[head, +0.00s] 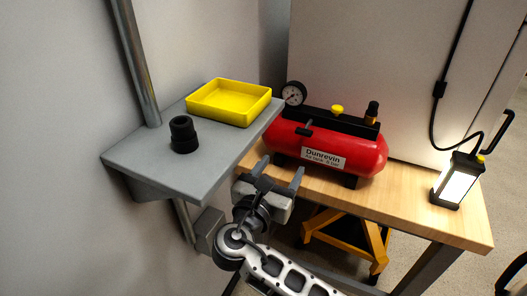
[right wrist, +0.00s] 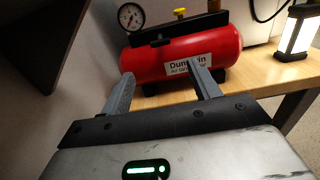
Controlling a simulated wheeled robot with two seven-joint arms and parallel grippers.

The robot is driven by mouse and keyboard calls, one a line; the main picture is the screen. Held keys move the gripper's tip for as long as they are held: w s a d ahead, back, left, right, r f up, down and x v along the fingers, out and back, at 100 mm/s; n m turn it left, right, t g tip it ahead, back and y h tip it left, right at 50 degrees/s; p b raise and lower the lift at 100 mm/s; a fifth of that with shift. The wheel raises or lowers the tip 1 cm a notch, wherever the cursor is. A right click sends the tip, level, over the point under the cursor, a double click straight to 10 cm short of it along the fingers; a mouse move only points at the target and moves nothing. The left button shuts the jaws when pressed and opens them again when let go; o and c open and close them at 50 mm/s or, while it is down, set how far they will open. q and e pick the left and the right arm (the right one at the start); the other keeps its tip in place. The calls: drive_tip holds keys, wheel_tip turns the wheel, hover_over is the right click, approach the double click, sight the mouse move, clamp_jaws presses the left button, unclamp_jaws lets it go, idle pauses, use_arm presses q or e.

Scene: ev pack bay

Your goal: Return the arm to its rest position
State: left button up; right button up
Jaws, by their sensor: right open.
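My right gripper (head: 281,172) is open and empty in the head view, beside the right edge of the grey shelf and in front of the red air tank. Its two fingers also show in the right wrist view (right wrist: 162,88), apart, with nothing between them but the view of the tank and table beyond. My right arm reaches in from the bottom of the head view. My left gripper is in neither view.
A grey shelf (head: 135,157) holds a yellow tray (head: 228,113) and a black cylindrical part (head: 183,135). The red air tank (head: 365,156) with a gauge (head: 294,93) and a lit lamp (head: 454,182) stand on the wooden table (head: 405,199). A yellow stand (head: 345,247) is underneath.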

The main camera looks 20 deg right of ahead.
drive_tip(key=s+a+f+m+y, duration=0.1)
drive_tip(key=s+f+m+y, duration=0.15)
drive_tip(key=f, duration=0.25)
drive_tip(key=s+a+f+m+g+y, duration=0.1)
drive_tip(key=f+m+y, duration=0.1)
drive_tip(key=f+y, duration=0.25)
drive_tip(key=s+a+f+m+y, duration=0.1)
drive_tip(key=s+f+m+y, duration=0.1)
drive_tip(key=f, duration=0.4)
drive_tip(key=s+a+f+m+y, duration=0.1)
drive_tip(key=s+m+y, duration=0.3)
drive_tip(key=m, duration=0.4)
drive_tip(key=s+a+f+m+y, duration=0.2)
drive_tip(key=s+a+m+y, duration=0.1)
drive_tip(key=s+m, duration=0.3)
drive_tip(key=shift+s+a+m+y, duration=0.15)
drive_tip(key=shift+a+m+y, duration=0.25)
drive_tip(key=shift+m, duration=0.85)
drive_tip(key=shift+f, duration=0.1)
